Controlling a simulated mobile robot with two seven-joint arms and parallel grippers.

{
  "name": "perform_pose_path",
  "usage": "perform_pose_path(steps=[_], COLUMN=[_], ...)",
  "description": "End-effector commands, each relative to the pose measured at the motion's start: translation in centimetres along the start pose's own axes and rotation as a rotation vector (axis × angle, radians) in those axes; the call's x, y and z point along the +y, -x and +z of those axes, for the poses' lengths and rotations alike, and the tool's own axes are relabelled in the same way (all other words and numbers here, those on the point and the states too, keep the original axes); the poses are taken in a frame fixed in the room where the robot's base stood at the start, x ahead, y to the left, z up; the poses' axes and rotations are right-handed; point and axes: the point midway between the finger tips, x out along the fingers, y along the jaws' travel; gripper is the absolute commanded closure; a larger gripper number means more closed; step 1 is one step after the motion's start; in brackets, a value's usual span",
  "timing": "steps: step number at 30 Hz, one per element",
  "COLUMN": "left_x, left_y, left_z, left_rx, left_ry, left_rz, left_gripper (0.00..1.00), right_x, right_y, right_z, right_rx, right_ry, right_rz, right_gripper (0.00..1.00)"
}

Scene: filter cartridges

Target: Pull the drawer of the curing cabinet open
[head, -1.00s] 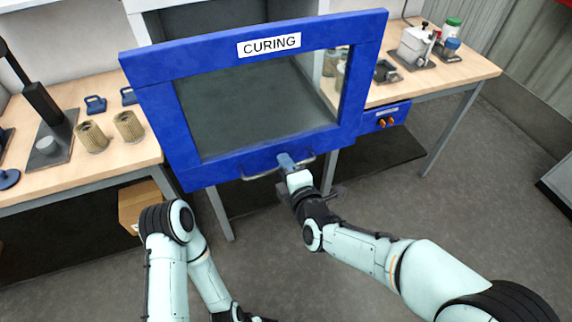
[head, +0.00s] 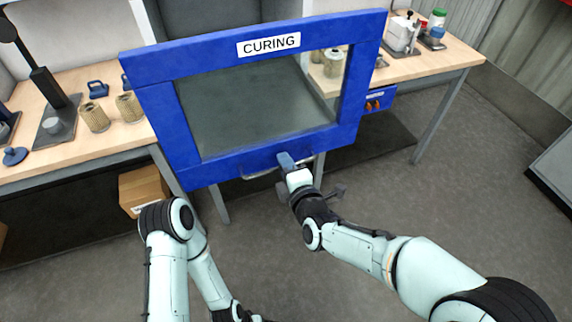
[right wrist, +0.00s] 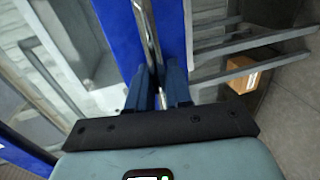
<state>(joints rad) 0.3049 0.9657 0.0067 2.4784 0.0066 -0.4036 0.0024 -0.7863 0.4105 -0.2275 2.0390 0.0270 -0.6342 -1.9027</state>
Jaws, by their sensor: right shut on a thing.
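The curing cabinet's drawer front is a blue frame (head: 165,115) around a clear window, with a white CURING label (head: 268,44). It stands out toward me from the dark cabinet opening (head: 215,14) behind its top edge. A metal bar handle (head: 258,174) runs along its lower edge. My right gripper (head: 287,163) is shut on this handle; in the right wrist view its two blue fingers (right wrist: 160,88) close around the shiny bar (right wrist: 147,32). My left arm is folded at the lower left, and its fingertips are out of the picture.
A wooden bench (head: 130,138) on the left holds several cartridges (head: 94,117) and a black stand (head: 50,90). The bench on the right (head: 450,55) carries jars and a small device. A cardboard box (head: 142,188) lies below. The floor in front is open.

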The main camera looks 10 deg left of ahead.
Motion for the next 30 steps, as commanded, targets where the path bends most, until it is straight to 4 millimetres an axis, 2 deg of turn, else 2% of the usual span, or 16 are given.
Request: perform_pose_path(steps=[5, 6, 7, 8, 16, 20, 23, 30], left_x=[0.0, 0.0, 0.0, 0.0, 0.0, 0.0, 0.0, 0.1], left_y=[0.0, 0.0, 0.0, 0.0, 0.0, 0.0, 0.1, 0.3], left_z=[0.0, 0.0, 0.0, 0.0, 0.0, 0.0, 0.0, 0.2], left_rx=[0.000, 0.000, 0.000, 0.000, 0.000, 0.000, 0.000, -0.005], left_ry=[0.000, 0.000, 0.000, 0.000, 0.000, 0.000, 0.000, 0.000], left_rz=[0.000, 0.000, 0.000, 0.000, 0.000, 0.000, 0.000, -0.001], left_gripper=[0.00, 0.00, 0.00, 0.00, 0.00, 0.00, 0.00, 0.00], right_x=[0.0, 0.0, 0.0, 0.0, 0.0, 0.1, 0.1, 0.2], right_y=[0.0, 0.0, 0.0, 0.0, 0.0, 0.9, 2.5, 8.0], right_z=[0.0, 0.0, 0.0, 0.0, 0.0, 0.0, 0.0, 0.0], right_rx=[0.000, 0.000, 0.000, 0.000, 0.000, 0.000, 0.000, 0.000], right_ry=[0.000, 0.000, 0.000, 0.000, 0.000, -0.001, -0.001, -0.002], right_rz=[0.000, 0.000, 0.000, 0.000, 0.000, 0.001, 0.001, 0.003], right_gripper=[1.00, 0.77, 0.68, 0.66, 0.66, 0.66, 0.66, 0.66])
